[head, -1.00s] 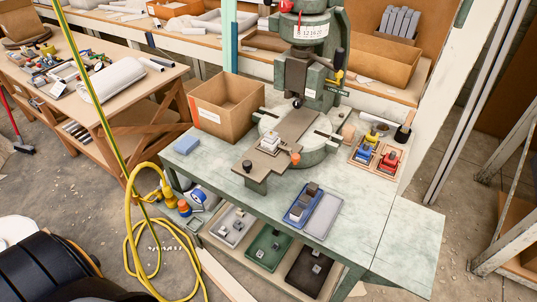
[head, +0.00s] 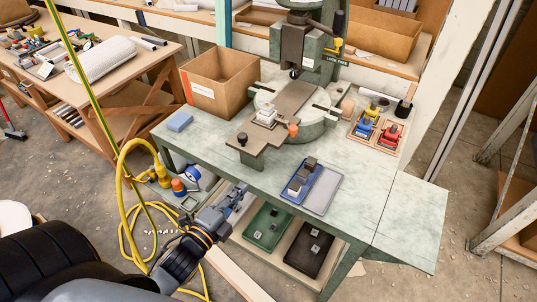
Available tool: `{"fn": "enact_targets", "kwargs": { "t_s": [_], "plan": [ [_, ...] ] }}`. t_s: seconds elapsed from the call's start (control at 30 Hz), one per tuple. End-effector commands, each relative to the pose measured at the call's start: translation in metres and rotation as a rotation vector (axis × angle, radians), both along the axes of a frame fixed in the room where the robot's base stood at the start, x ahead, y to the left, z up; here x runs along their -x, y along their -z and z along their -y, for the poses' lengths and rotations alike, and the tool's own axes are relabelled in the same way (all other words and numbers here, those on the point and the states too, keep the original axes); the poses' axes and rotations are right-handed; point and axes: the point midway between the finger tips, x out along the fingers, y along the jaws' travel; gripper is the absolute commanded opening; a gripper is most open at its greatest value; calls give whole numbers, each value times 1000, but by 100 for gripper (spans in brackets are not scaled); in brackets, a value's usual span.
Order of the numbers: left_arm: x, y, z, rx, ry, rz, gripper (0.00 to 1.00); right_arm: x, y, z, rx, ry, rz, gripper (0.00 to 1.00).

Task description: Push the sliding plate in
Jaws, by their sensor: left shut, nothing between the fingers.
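The sliding plate (head: 248,142) is a flat brown plate on the fly press bed, sticking out toward the front left of the green table. My left gripper (head: 240,194) is shut and empty, in front of the table's front edge and below and apart from the plate. My right gripper is not in view.
A cardboard box (head: 207,92) and a blue sponge (head: 179,121) lie left of the press. A blue and grey tray (head: 312,184) sits at the front edge. A wooden tray with colored clamps (head: 377,130) is at right. A yellow hose (head: 124,190) hangs at left.

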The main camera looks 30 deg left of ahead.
Motion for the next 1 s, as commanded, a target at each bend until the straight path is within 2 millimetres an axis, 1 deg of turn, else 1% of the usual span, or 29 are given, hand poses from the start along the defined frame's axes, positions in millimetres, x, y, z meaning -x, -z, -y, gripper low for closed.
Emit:
{"fn": "enact_targets", "kwargs": {
  "t_s": [0.03,0.1,0.17,0.27,0.37,0.7,0.8,0.9,1.0],
  "plan": [
    [1,-11,1,-26,7,27,0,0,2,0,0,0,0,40],
    [0,-21,2,-48,11,48,0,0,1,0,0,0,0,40],
    [-3,-25,2,-55,12,55,0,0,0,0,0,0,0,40],
    [-13,-26,3,-54,13,57,0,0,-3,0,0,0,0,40],
    [-30,-28,4,-53,12,58,0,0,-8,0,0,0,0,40],
    [-100,-27,10,-51,11,55,0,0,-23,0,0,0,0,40],
    [-116,-26,11,-50,12,53,0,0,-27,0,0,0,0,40],
    [-128,-26,12,-49,12,53,0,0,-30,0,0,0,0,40],
    [-136,-25,13,-49,12,53,0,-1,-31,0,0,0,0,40]
  ]
}}
